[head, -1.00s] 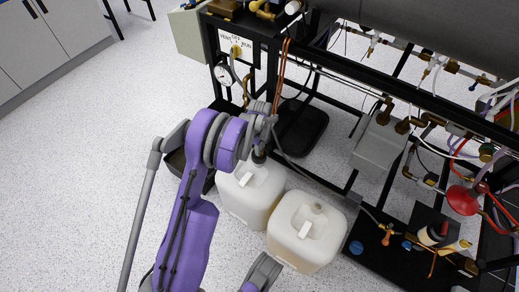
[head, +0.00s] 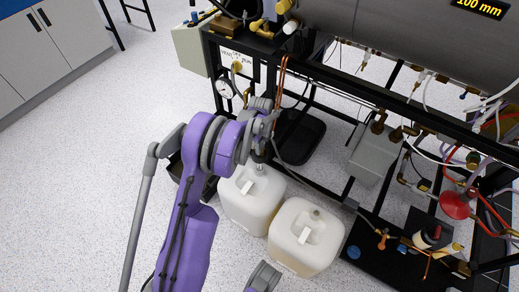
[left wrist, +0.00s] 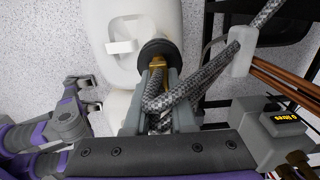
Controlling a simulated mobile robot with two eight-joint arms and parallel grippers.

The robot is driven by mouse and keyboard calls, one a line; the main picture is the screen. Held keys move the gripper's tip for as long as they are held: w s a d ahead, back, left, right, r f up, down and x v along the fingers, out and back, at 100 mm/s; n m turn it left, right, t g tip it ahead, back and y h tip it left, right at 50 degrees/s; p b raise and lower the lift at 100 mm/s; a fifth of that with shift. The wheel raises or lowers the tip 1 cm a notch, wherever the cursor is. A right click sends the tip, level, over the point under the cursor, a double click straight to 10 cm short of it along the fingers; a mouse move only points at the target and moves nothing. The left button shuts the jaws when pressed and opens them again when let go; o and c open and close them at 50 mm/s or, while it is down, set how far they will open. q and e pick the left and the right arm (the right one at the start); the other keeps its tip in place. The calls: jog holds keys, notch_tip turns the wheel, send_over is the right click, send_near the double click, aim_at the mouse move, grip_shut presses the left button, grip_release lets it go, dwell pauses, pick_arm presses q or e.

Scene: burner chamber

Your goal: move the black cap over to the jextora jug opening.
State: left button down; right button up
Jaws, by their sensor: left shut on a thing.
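My left gripper (head: 262,143) is shut on the black cap (head: 259,157), above the back of the left white jug (head: 245,207). In the left wrist view the black cap (left wrist: 158,51) sits at the fingertips, with a brass fitting (left wrist: 157,66) and braided hose behind it. The cap overlaps the back edge of the white jug (left wrist: 112,68) there. In the head view a pale neck shows just under the cap; contact cannot be judged. A second white jug (head: 297,255) has its opening (head: 315,214) uncovered. I see no readable jug names.
The black frame (head: 340,172) with pipes, valves and a grey box (head: 371,153) stands behind and right of the jugs. A black tray (head: 301,137) lies behind them. A braided hose runs beside my left gripper. The floor at left is clear.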

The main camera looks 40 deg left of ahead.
pick_arm(q)
notch_tip(320, 180, up, 23)
jog(key=p, duration=1.3)
dwell(0.7)
